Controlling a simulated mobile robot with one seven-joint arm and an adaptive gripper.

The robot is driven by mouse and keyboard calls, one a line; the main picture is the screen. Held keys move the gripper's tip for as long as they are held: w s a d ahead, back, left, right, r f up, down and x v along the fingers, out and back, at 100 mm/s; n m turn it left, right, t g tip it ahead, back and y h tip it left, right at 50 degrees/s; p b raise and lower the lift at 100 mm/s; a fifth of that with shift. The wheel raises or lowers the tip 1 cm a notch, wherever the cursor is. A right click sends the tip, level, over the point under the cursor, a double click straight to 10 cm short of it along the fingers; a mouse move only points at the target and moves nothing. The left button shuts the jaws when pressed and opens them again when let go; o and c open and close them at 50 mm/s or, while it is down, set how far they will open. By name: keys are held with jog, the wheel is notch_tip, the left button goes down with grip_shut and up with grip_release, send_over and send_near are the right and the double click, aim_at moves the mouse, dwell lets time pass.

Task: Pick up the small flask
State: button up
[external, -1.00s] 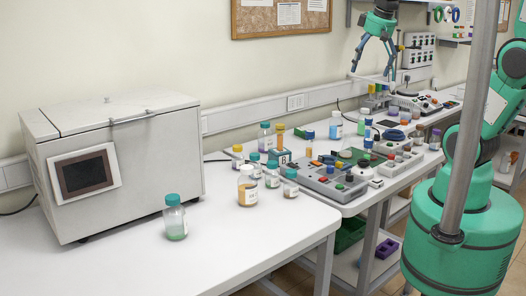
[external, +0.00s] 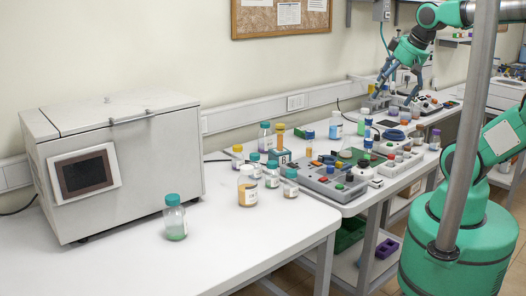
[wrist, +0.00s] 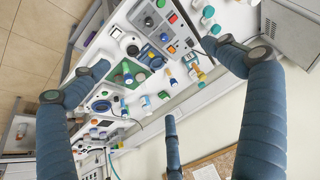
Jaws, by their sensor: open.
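My gripper (external: 395,98) is over the far back part of the bench in the external view, with its blue fingers spread and nothing held. In the wrist view its fingers (wrist: 162,78) are wide apart above the bench. I cannot tell which container is the small flask. A teal-capped bottle with green contents (external: 174,218) stands alone at the front, far from my gripper. A white-capped bottle with orange contents (external: 248,186) and a small teal-capped bottle (external: 291,184) stand mid-bench. Small items below the fingers are partly hidden.
A large grey box (external: 150,165) with a dark panel fills the left of the bench. Grey button consoles (external: 335,185) and several bottles crowd the middle. The front tabletop (external: 215,262) is clear. A grey pole (external: 468,130) crosses the view at right.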

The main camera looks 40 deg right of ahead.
jog(key=c, duration=0.7)
jog(key=shift+c, duration=0.2)
jog(key=shift+w, duration=0.1)
